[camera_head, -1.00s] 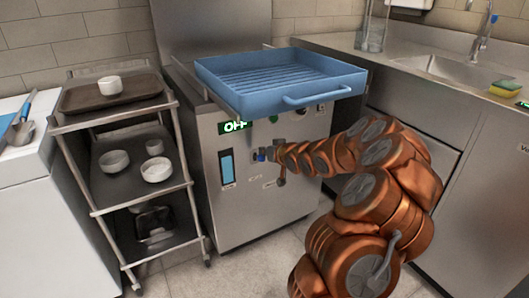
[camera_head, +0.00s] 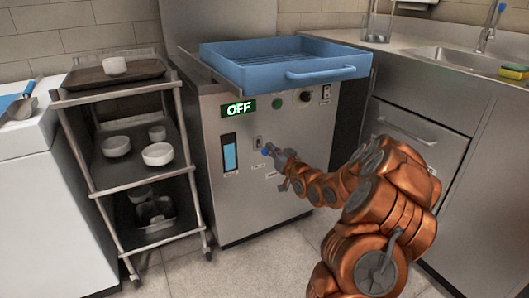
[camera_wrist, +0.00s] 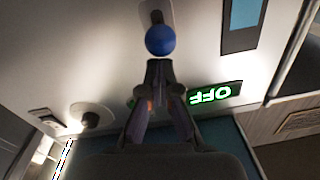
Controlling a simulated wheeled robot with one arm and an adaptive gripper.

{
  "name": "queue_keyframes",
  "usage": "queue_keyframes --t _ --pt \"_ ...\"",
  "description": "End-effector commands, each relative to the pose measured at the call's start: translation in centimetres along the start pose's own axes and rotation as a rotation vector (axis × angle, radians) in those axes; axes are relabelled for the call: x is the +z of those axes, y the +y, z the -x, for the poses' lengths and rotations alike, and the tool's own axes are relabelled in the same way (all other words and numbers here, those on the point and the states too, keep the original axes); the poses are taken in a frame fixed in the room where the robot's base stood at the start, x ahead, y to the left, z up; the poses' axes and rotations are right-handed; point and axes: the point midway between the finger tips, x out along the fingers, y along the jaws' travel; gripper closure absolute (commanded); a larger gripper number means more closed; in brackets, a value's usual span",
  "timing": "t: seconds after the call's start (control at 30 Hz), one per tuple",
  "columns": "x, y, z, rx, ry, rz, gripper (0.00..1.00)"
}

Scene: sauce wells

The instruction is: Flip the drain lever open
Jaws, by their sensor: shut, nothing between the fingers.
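The drain lever is on the front panel of the steel machine. Its blue ball knob (camera_wrist: 160,40) and dark stem show in the wrist view, in front of a pale plate (camera_wrist: 148,8). In the head view the plate (camera_head: 258,142) sits below the green OFF sign (camera_head: 239,109), and my gripper partly hides the knob. My gripper (camera_wrist: 159,64) is shut and empty, its fingertips just short of the knob in the wrist view. I cannot tell whether they touch it. In the head view my gripper (camera_head: 272,151) is close to the panel.
A blue basket (camera_head: 285,72) sits on top of the machine (camera_head: 240,205). A wire-frame cart (camera_head: 190,160) with bowls stands to the left. A sink counter (camera_head: 450,90) is at the right. Floor is clear in front of the machine.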

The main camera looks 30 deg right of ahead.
Motion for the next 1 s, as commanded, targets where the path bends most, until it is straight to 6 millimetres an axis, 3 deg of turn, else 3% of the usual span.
queue_keyframes --t 0.1,0.4,1.0 --pt "0.9 0.8 -0.2 -0.005 0.068 0.001 1.0" --pt "2.6 0.2 -0.7 -0.046 0.216 0.008 1.0" --pt "3.8 0.4 -0.7 -0.046 0.217 0.008 1.0"
